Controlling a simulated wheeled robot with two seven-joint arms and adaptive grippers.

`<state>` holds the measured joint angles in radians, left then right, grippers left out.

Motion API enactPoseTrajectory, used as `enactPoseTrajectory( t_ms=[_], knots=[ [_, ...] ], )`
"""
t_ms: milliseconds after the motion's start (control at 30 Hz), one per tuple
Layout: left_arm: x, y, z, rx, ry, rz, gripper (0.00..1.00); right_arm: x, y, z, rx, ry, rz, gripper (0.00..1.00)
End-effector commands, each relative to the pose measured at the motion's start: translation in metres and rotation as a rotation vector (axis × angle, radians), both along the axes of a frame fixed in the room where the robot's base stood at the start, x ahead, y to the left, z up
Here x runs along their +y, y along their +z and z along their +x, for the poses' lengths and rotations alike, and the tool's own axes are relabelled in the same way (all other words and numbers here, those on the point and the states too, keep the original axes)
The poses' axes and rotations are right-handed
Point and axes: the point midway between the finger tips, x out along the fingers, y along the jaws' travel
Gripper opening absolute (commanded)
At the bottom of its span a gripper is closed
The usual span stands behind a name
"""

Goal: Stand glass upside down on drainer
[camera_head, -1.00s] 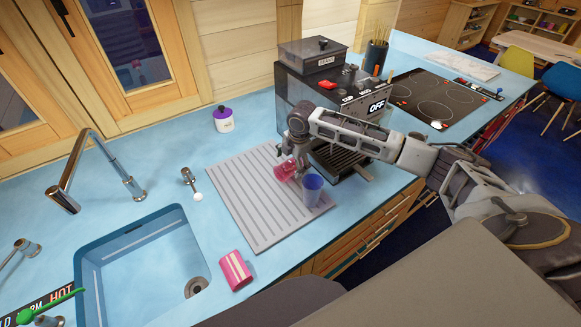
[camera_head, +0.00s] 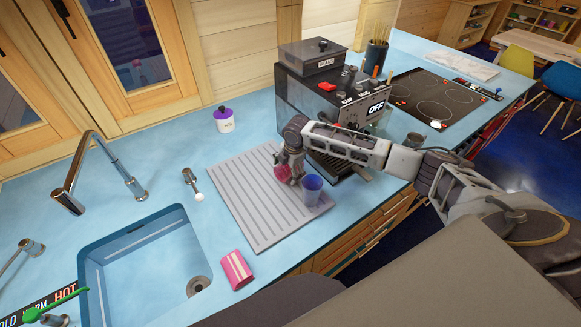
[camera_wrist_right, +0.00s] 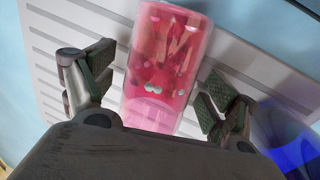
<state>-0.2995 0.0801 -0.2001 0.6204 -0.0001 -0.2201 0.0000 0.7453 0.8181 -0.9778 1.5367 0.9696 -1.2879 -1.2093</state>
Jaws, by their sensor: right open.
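A pink see-through glass (camera_head: 282,173) is at the drainer, partly hidden by my right gripper (camera_head: 291,170). In the right wrist view the glass (camera_wrist_right: 165,65) lies between the two spread fingers of the gripper (camera_wrist_right: 155,95), with a gap visible on each side. I cannot tell which end of the glass is its mouth. The grey ribbed drainer (camera_head: 240,200) lies flat on the blue counter. A blue glass (camera_head: 312,188) stands on its right part, just right of the gripper. My left gripper is out of view.
A coffee machine (camera_head: 330,85) stands behind my right arm. A white jar with a purple lid (camera_head: 224,120) is behind the drainer. The drainer's left part is clear.

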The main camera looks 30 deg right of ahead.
Motion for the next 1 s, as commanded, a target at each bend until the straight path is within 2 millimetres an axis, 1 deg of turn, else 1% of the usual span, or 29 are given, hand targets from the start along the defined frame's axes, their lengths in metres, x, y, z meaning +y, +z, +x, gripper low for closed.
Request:
enactPoseTrajectory(
  t_ms=[433, 467, 867, 900, 1000],
  knots=[
    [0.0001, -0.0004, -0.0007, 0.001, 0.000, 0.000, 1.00, 0.0004, -0.0011, 0.0001, 0.000, 0.000, 0.001, 0.87],
    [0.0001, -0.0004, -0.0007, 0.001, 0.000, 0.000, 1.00, 0.0004, -0.0010, 0.0001, 0.000, 0.000, 0.001, 0.86],
    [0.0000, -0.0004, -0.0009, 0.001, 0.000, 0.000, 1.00, 0.0003, -0.0010, 0.0000, 0.000, 0.000, 0.000, 0.34],
    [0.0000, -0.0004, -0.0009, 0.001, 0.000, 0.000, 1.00, 0.0004, -0.0005, 0.0003, -0.001, 0.000, 0.001, 0.32],
    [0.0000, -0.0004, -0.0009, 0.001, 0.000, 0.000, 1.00, 0.0004, -0.0006, 0.0004, -0.001, 0.000, 0.001, 0.32]
  ],
)
